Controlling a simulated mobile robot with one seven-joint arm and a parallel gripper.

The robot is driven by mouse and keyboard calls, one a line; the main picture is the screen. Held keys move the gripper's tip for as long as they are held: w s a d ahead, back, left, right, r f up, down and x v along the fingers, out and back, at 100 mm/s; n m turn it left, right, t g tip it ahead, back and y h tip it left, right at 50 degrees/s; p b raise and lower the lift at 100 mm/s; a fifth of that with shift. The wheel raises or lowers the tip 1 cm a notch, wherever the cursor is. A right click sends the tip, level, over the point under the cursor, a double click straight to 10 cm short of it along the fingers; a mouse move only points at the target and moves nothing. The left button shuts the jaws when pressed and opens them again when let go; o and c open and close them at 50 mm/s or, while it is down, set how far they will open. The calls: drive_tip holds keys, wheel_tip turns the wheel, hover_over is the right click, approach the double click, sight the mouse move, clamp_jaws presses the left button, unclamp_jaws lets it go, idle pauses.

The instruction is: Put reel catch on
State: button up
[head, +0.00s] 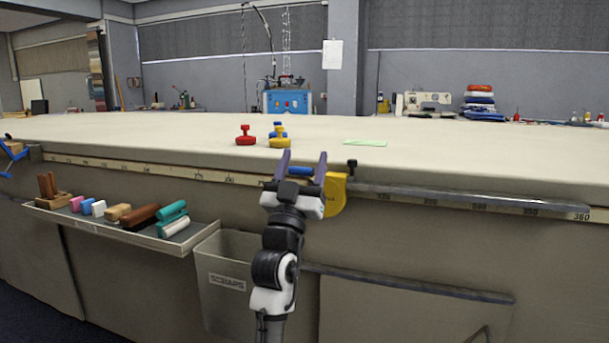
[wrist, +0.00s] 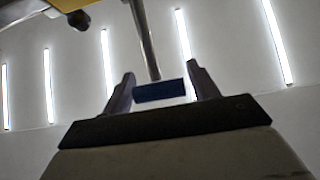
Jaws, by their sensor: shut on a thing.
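A round yellow reel (head: 335,196) hangs at the table's front edge, just right of my gripper (head: 304,156). My gripper is raised at that edge with its fingers pointing up. A small blue cylinder (head: 300,171), apparently the reel catch's grip, lies across between the fingers. The wrist view shows the blue cylinder (wrist: 160,92) between both fingers of my gripper (wrist: 160,72), with a thin metal rod (wrist: 146,45) rising from behind it. Part of the yellow reel (wrist: 32,8) shows at the top left there. How the rod joins the reel is hidden.
A metal bar (head: 450,197) and a ruler strip (head: 150,167) run along the table edge. A tray (head: 110,228) with several blocks and a scraps bin (head: 227,283) hang below. Red (head: 245,136) and yellow (head: 280,142) weights stand on the table (head: 450,150), which is mostly clear.

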drive_tip(key=shift+b+v, duration=0.6)
drive_tip(key=shift+v, duration=0.2)
drive_tip(key=shift+s+a, duration=0.1)
drive_tip(key=shift+s, duration=0.05)
drive_tip(key=o, duration=1.4)
drive_tip(key=shift+c, duration=0.2)
drive_tip(key=shift+r, duration=0.1)
wheel_tip(320, 180, up, 20)
drive_tip(key=p, duration=0.6)
